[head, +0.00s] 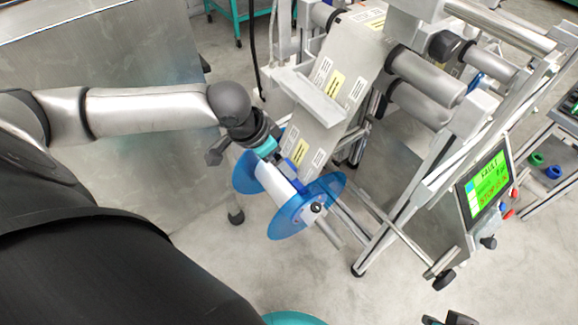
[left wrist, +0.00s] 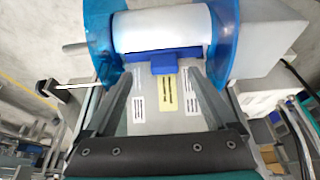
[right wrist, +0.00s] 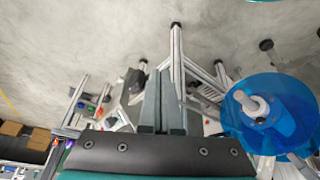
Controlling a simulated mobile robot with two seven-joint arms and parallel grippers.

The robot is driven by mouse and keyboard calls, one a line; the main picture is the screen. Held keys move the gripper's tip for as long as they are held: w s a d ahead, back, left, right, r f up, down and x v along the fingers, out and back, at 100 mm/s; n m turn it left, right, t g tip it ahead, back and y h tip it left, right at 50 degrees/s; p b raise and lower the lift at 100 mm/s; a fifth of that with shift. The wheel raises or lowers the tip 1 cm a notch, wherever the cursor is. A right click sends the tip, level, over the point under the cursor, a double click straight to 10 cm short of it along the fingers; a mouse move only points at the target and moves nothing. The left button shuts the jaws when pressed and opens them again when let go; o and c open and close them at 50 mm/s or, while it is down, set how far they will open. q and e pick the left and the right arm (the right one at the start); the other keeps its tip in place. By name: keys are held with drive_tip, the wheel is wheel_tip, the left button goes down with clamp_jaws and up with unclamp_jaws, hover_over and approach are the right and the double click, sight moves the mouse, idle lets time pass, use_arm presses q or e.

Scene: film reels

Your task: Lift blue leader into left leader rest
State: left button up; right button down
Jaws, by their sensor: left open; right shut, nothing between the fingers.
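The blue leader (left wrist: 163,66) shows in the left wrist view as a dark blue band with a square tab at the edge of a white film roll (left wrist: 160,28). The roll sits between two translucent blue reel flanges (head: 305,207). My left gripper (left wrist: 163,76) is open, with one finger on each side of the tab and nothing gripped. In the head view, my left gripper (head: 277,152) is at the upper side of the reel. My right gripper (left wrist: 160,75) cannot be judged there; in the right wrist view its fingers (right wrist: 158,82) are shut and empty. I cannot identify the left leader rest for certain.
A sloping grey panel (head: 338,78) with labels and a pale ledge (head: 309,96) rises beyond the reel. Metal rollers (head: 425,75) and a lit screen (head: 487,183) stand to the right. A metal surface (head: 110,70) lies left. Floor is clear below the reel.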

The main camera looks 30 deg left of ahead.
use_arm(q)
drive_tip(key=shift+b+x, duration=0.7)
drive_tip(key=shift+x, duration=0.1)
drive_tip(key=shift+w+a+f+b, duration=0.1)
drive_tip(key=shift+w+f+b, duration=0.5)
drive_tip(key=shift+f+b, duration=0.2)
drive_tip(key=shift+w+f+b, duration=0.2)
drive_tip(key=shift+f+b, duration=0.2)
drive_tip(key=shift+f, duration=0.1)
drive_tip(key=shift+w+f, duration=0.1)
drive_tip(key=shift+f, duration=0.2)
use_arm(e)
drive_tip(key=w+a+r+t+y, duration=0.1)
drive_tip(key=w+a+t+y, duration=0.2)
drive_tip(key=w+a+t, duration=0.2)
drive_tip(key=shift+a+r+n+t, duration=0.3)
drive_tip(key=shift+a+t, duration=0.1)
drive_tip(key=shift+a, duration=0.5)
use_arm(q)
drive_tip(key=shift+c, duration=0.2)
use_arm(e)
drive_tip(key=shift+w, duration=0.1)
use_arm(q)
clamp_jaws()
drive_tip(key=shift+r, duration=0.1)
